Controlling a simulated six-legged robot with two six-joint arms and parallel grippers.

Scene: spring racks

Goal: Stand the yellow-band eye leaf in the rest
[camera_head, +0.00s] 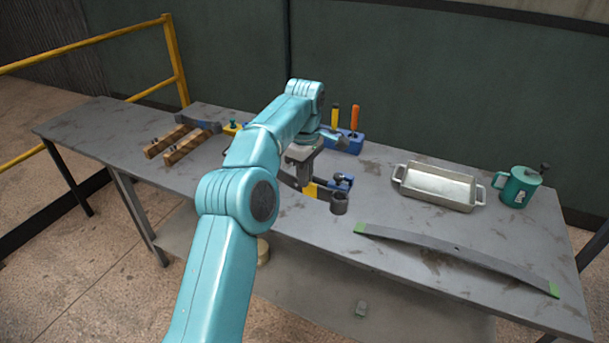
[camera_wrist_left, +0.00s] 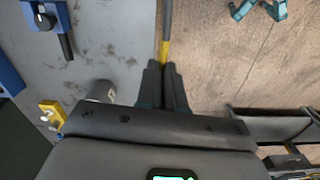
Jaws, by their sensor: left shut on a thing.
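My left gripper (camera_head: 304,158) is over the near part of the bench, shut on the yellow-band eye leaf. In the left wrist view its fingers (camera_wrist_left: 165,86) close on this narrow grey bar. The leaf's yellow band (camera_head: 310,190) shows just beyond the fingers, and also in the left wrist view (camera_wrist_left: 165,49). In the head view a grey round eye (camera_head: 339,204) is at its right end. I cannot clearly identify the rest. My right gripper is not in view.
A blue clamp-like piece (camera_head: 342,182) is close behind the eye. A blue block (camera_head: 345,141) holds upright tools. Wooden blocks (camera_head: 185,147) lie left. A metal tray (camera_head: 437,186), teal mug (camera_head: 519,187) and green-ended leaf (camera_head: 455,247) are right. The bench front edge runs below the leaf.

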